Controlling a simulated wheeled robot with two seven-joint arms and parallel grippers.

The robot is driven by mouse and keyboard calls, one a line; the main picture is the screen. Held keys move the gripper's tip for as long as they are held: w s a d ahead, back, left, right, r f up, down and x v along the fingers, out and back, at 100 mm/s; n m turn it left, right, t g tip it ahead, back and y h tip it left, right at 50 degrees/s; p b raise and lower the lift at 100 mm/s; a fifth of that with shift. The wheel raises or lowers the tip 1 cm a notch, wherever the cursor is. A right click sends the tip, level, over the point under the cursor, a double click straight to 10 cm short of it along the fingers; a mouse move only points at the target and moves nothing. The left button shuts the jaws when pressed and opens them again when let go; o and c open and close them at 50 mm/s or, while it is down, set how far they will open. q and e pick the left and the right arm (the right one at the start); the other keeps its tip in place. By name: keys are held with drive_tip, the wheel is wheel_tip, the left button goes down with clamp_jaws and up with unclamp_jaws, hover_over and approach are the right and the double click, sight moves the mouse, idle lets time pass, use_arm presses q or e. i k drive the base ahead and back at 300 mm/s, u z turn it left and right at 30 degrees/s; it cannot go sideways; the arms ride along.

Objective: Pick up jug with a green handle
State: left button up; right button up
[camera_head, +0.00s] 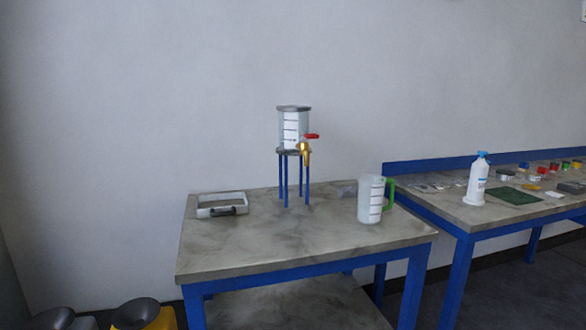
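The jug (370,200) is a pale, see-through measuring cup with dark level marks. It stands upright near the right side of the grey-topped table (250,248). Its green handle (389,193) points to the right. Nothing touches the jug in this view. Neither of my grippers shows in the head view.
A clear vessel (293,128) with a brass tap (305,154) and red lever stands on a blue-legged stand. A white tray (220,205) with a dark handle sits at left. A white bottle (477,180) and several small items stand on the right bench.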

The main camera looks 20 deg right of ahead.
sight(371, 186)
drive_tip(key=z, duration=0.05)
drive_tip(key=k, duration=0.85)
drive_tip(key=z, duration=1.7)
drive_tip(key=i, duration=1.45)
drive_tip(key=u, duration=1.3)
drive_tip(key=i, duration=0.8)
drive_tip(key=u, duration=0.9)
